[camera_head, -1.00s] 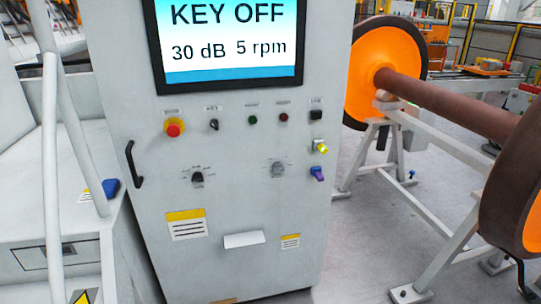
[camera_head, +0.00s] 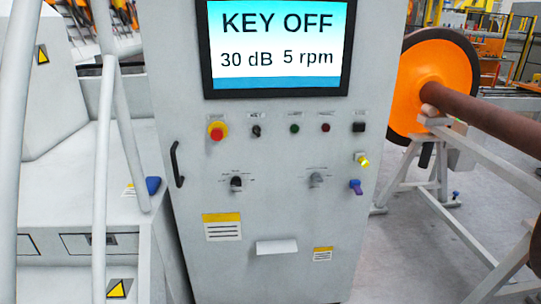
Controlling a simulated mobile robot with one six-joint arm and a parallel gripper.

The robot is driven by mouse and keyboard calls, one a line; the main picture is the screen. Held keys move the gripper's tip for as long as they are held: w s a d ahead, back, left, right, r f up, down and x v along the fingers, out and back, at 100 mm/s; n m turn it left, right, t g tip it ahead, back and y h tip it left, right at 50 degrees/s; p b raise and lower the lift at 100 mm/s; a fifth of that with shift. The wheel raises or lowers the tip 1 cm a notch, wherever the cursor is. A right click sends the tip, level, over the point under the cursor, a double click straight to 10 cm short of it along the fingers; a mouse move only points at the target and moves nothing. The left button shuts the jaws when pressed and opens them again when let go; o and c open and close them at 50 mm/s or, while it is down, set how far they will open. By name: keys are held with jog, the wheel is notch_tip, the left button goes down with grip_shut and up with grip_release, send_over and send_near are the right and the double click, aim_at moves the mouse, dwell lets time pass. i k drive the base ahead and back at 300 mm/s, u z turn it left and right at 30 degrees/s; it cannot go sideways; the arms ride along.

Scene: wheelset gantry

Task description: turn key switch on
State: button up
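The key switch (camera_head: 256,131) is a small dark knob under a "KEY" label in the upper control row of the grey cabinet (camera_head: 285,205). It sits just right of the red emergency button with its yellow ring (camera_head: 217,131). The screen (camera_head: 278,45) above reads "KEY OFF", "30 dB" and "5 rpm". The exact angle of the key is too small to tell. My gripper is not in view.
Other controls are a green button (camera_head: 294,128), a red button (camera_head: 325,127), a black knob (camera_head: 236,184) and a grey knob (camera_head: 316,180). A black handle (camera_head: 177,164) is on the left edge. An orange wheel (camera_head: 436,82) on a stand is at right. White rails (camera_head: 103,160) stand at left.

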aim_at(256, 130)
jog(key=k, duration=1.3)
jog(key=u, duration=0.2)
jog(key=i, duration=0.65)
jog(key=u, duration=0.85)
jog(key=i, duration=0.75)
jog(key=u, duration=0.35)
